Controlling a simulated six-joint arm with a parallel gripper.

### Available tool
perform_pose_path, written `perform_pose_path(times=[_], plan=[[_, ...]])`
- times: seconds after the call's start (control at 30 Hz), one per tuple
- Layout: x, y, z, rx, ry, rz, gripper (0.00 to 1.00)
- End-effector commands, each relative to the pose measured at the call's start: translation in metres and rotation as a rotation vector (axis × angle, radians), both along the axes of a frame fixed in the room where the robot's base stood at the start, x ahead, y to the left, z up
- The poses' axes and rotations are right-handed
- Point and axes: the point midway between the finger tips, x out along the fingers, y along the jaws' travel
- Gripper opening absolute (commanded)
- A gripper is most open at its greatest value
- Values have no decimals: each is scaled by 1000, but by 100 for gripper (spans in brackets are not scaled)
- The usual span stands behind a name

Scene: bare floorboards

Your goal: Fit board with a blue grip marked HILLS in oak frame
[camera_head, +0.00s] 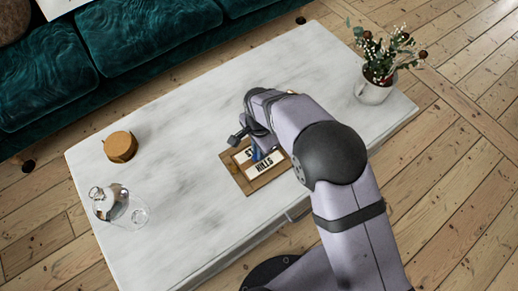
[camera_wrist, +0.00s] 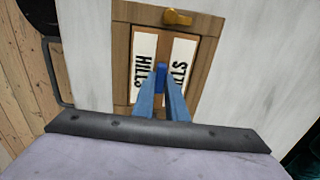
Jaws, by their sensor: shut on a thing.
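The oak frame (camera_head: 237,179) lies on the white table, and it also shows in the wrist view (camera_wrist: 121,45). The white board marked HILLS (camera_head: 265,164) is over the frame's front part in the head view and the left part in the wrist view (camera_wrist: 145,45). I cannot tell if it sits fully down in the frame. My gripper (camera_wrist: 160,88) is shut on the board's blue grip (camera_wrist: 160,73). Beside it lies another white board (camera_wrist: 181,62), whose lettering starts with ST; my fingers partly cover it.
An ochre knob (camera_wrist: 178,18) is at the frame's edge. On the table (camera_head: 190,120) are a round wooden box (camera_head: 120,147), a glass carafe and tumbler (camera_head: 112,203) and a potted plant (camera_head: 374,90). A teal sofa (camera_head: 150,40) stands behind. The table around the frame is clear.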

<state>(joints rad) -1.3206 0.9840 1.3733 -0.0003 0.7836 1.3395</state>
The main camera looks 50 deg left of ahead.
Motion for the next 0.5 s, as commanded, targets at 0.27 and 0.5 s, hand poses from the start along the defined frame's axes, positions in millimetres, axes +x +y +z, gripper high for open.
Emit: perform_pose_path(times=[0.27,0.5], plan=[[0,0,0,0,0,0,34],[0,0,0,-1,0,0,34]])
